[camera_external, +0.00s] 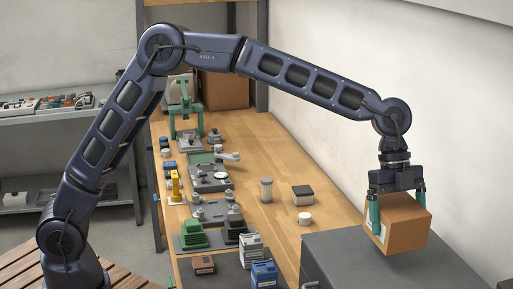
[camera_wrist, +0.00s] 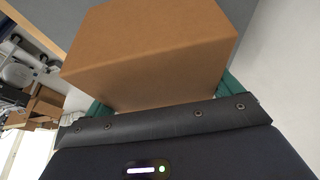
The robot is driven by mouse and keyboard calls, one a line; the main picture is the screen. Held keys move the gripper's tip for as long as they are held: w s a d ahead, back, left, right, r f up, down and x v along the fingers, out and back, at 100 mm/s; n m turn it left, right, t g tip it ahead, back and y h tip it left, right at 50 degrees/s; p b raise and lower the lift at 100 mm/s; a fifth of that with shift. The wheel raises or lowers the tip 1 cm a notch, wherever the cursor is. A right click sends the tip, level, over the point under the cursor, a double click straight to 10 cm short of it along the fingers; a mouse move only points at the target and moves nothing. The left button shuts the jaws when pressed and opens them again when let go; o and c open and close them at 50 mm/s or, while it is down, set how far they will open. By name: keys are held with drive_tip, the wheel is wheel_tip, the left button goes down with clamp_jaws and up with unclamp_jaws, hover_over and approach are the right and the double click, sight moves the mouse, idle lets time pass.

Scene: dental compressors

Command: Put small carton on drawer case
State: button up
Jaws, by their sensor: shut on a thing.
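The small carton (camera_external: 407,225) is a brown cardboard box held between the green fingers of my gripper (camera_external: 396,212). The drawer case (camera_external: 345,252) is a dark grey cabinet at the bottom right of the external view. The carton is over the top of the case; whether its underside touches the top or is a little above it, I cannot tell. In the wrist view the carton (camera_wrist: 150,52) fills the upper middle, and green finger parts of my gripper (camera_wrist: 165,100) show at both its sides. The grey surface beyond it looks like the case top (camera_wrist: 65,18).
A wooden workbench (camera_external: 330,205) runs along the left of the drawer case, with several machine parts, a jar (camera_external: 266,190) and a dark-topped box (camera_external: 303,195). A white wall (camera_external: 440,110) rises close to the right. Bare case top shows around the carton.

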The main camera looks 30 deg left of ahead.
drive_tip(key=shift+f, duration=2.1)
drive_tip(key=shift+f, duration=0.15)
drive_tip(key=o, duration=0.8)
drive_tip(key=shift+c, duration=0.2)
